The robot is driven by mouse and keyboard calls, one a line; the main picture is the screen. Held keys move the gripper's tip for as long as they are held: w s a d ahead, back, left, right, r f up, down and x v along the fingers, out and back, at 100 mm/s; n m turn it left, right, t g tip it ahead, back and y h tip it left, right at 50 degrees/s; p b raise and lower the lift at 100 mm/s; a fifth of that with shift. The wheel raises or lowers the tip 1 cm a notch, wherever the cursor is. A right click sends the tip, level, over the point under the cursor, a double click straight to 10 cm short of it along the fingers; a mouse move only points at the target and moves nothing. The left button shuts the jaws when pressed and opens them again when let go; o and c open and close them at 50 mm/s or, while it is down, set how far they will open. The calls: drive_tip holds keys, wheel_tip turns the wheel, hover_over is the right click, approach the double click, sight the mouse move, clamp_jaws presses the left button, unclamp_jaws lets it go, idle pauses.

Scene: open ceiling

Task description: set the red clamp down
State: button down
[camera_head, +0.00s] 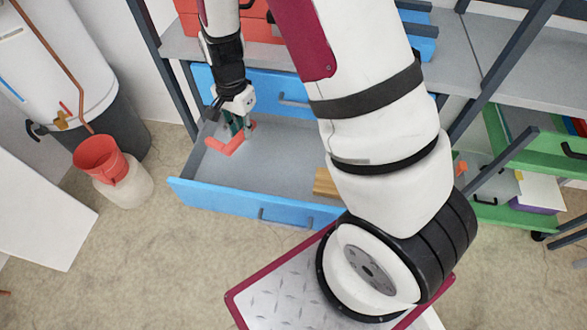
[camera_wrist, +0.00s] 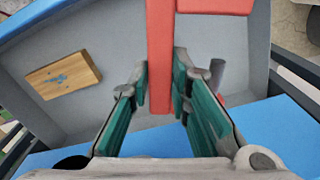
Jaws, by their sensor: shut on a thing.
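A red clamp (camera_head: 224,145) shows inside the open blue drawer (camera_head: 246,201) in the head view, toward its left end. In the wrist view the red clamp (camera_wrist: 160,62) runs down between the fingers, with a red arm reaching right at the top. My gripper (camera_head: 237,124) is over the drawer, its green-padded fingers (camera_wrist: 160,95) shut on the red clamp. I cannot tell whether the clamp touches the drawer floor. The fingers hide part of the clamp.
A wooden block (camera_head: 325,183) lies in the drawer, apart from the clamp; it also shows in the wrist view (camera_wrist: 63,76). The drawer floor between them is bare. Green drawers (camera_head: 510,150) are at right.

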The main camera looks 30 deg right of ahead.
sight(250, 180)
drive_tip(key=f+m+b, duration=0.3)
drive_tip(key=f+m, duration=0.1)
drive_tip(key=f, duration=0.3)
drive_tip(key=f+m+b, duration=0.3)
drive_tip(key=f+m, duration=0.2)
drive_tip(key=f, duration=0.2)
drive_tip(key=a+f+m+b, duration=0.1)
drive_tip(key=f+m+b, duration=0.3)
drive_tip(key=f, duration=0.4)
drive_tip(key=shift+w+m, duration=0.35)
drive_tip(key=shift+m, duration=0.15)
drive_tip(key=shift+f, duration=0.1)
drive_tip(key=c, duration=1.8)
unclamp_jaws()
drive_tip(key=o, duration=0.3)
